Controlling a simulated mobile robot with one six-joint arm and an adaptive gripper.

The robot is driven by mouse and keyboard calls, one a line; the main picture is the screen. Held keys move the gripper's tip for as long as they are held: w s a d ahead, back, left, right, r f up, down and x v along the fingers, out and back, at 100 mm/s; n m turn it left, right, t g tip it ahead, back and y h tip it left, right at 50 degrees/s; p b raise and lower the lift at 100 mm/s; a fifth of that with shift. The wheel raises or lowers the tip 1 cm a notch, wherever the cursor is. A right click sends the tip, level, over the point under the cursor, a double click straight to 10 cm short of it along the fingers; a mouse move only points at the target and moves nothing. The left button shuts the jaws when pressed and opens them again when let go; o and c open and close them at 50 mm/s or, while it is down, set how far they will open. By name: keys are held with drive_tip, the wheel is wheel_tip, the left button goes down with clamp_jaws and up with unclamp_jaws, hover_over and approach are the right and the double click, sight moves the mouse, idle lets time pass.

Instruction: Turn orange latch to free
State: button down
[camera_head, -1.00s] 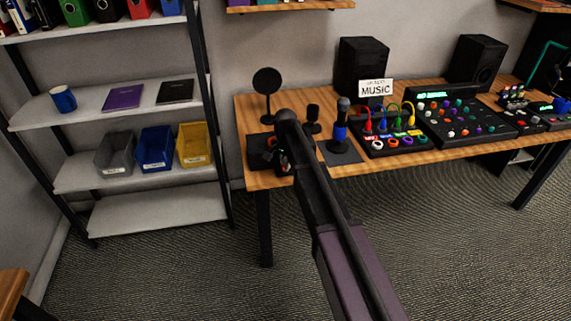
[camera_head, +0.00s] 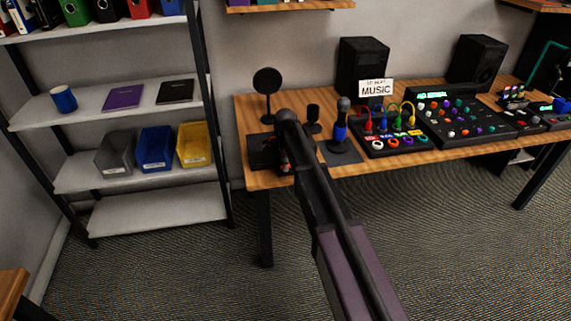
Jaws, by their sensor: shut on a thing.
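A low black device (camera_head: 261,151) sits at the left end of the wooden desk, and my arm covers its right part. My gripper (camera_head: 284,163) is at the right side of this device, mostly hidden behind my arm's wrist. A small orange-red bit shows at the gripper's fingers; it looks like the orange latch (camera_head: 283,157), with the rest of it hidden. The jaws are shut on it. How far the latch is turned cannot be made out.
A round black disc on a stand (camera_head: 267,82), a small black cup-like thing (camera_head: 313,113) and a microphone with a blue band (camera_head: 341,130) stand close by. A cable panel (camera_head: 392,140) and mixer (camera_head: 462,115) lie right. Shelves (camera_head: 150,205) stand left.

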idle(0.4)
drive_tip(key=c, duration=0.7)
unclamp_jaws()
drive_tip(key=shift+n, duration=0.3)
